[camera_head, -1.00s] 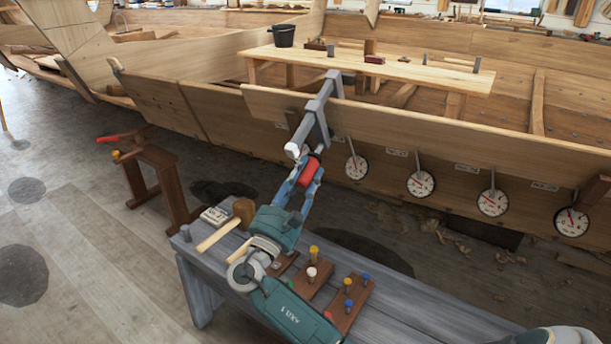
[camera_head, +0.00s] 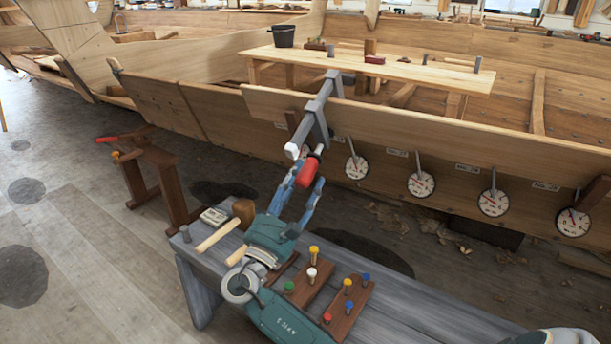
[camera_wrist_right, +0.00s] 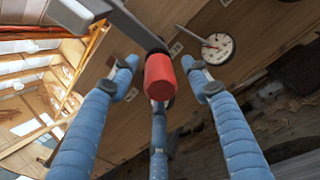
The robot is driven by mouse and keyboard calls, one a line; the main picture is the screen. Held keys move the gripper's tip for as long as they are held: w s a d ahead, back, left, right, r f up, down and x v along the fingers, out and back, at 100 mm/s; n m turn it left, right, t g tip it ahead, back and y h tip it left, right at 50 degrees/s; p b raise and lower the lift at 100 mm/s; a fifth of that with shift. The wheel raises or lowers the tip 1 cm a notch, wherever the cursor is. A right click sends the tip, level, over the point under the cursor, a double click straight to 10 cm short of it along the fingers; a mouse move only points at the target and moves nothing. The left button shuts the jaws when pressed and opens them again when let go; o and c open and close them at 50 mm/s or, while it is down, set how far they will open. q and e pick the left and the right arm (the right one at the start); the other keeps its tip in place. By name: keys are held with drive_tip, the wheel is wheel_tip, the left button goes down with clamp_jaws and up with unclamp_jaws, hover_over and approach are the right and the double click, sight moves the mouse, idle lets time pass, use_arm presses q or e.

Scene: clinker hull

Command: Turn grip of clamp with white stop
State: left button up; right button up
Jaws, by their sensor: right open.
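The grey clamp (camera_head: 322,108) sits over the top edge of the hull plank, with a white stop (camera_head: 292,151) at the near end of its bar. Its red grip (camera_head: 311,169) hangs below the bar; it also shows in the right wrist view (camera_wrist_right: 160,76). My right gripper (camera_head: 308,190) is open just below the red grip, its blue fingers spread. In the right wrist view the fingers (camera_wrist_right: 160,90) stand around the grip's near end, with visible gaps at the two side fingers. Contact with the third finger cannot be told. My left gripper is out of view.
A grey bench (camera_head: 420,318) below holds a mallet (camera_head: 242,212) and boards with coloured pegs (camera_head: 347,305). Several round dials (camera_head: 420,184) hang along the hull to the right. A plank table (camera_head: 400,70) stands behind. A wooden stand (camera_head: 160,175) is at left.

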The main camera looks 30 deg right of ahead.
drive_tip(key=v, duration=1)
drive_tip(key=shift+f, duration=0.15)
idle(0.7)
